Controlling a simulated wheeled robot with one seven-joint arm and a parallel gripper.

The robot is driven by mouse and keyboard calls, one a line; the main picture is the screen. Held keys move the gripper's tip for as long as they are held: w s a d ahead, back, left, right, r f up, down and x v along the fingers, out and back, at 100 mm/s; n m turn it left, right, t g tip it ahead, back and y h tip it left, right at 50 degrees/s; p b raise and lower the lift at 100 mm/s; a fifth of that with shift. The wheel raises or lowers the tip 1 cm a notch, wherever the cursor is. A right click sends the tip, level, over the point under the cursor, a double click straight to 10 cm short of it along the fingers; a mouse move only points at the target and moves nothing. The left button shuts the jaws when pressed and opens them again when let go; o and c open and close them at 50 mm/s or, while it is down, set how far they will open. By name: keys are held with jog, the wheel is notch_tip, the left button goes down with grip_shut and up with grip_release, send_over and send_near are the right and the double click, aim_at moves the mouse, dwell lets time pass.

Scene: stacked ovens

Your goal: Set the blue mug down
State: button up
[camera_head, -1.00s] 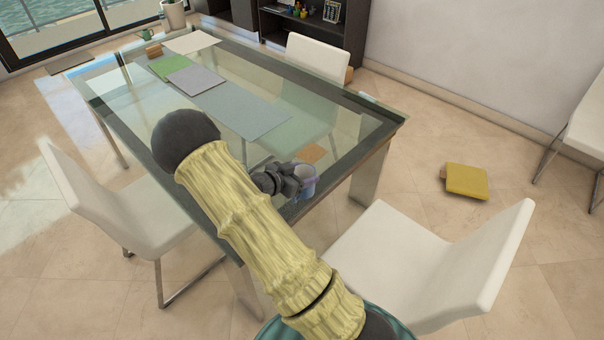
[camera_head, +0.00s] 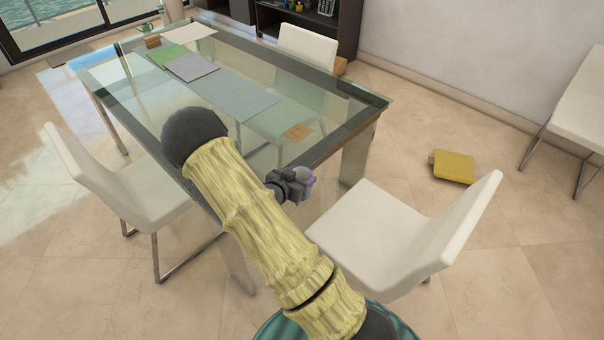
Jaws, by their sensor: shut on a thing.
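The blue mug (camera_head: 306,181) is small and pale blue-violet in the head view, partly covered by my gripper. My gripper (camera_head: 295,182) is dark grey and shut on the mug. Gripper and mug appear just outside the near right edge of the glass table (camera_head: 345,133), in the gap between the table and the near white chair. How high the mug is relative to the tabletop is hard to tell. A square tan coaster (camera_head: 298,132) lies on the glass near that edge, beyond the mug.
White chairs stand at the near right (camera_head: 390,230), left (camera_head: 115,180) and far side (camera_head: 308,55). A grey mat (camera_head: 235,107), a lighter grey sheet (camera_head: 192,68) and a green sheet (camera_head: 178,57) lie on the table. A yellow cushion-like thing (camera_head: 454,168) lies on the floor.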

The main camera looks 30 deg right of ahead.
jog(key=shift+s+a+f+n+t, duration=0.2)
jog(key=shift+f+n+t, duration=0.1)
jog(key=shift+f, duration=0.05)
jog(key=s+a+f+n+t+y, duration=0.3)
jog(key=s+a+f+n+y, duration=0.1)
jog(key=a+f, duration=0.3)
jog(key=s+a+f+n+t+y, duration=0.2)
jog(key=s+a+f+n+y, duration=0.2)
jog(key=a+f+n+y, duration=0.3)
notch_tip(320, 180, down, 2)
jog(key=shift+f+t, duration=0.2)
jog(key=shift+t, duration=0.2)
jog(key=shift+a, duration=0.1)
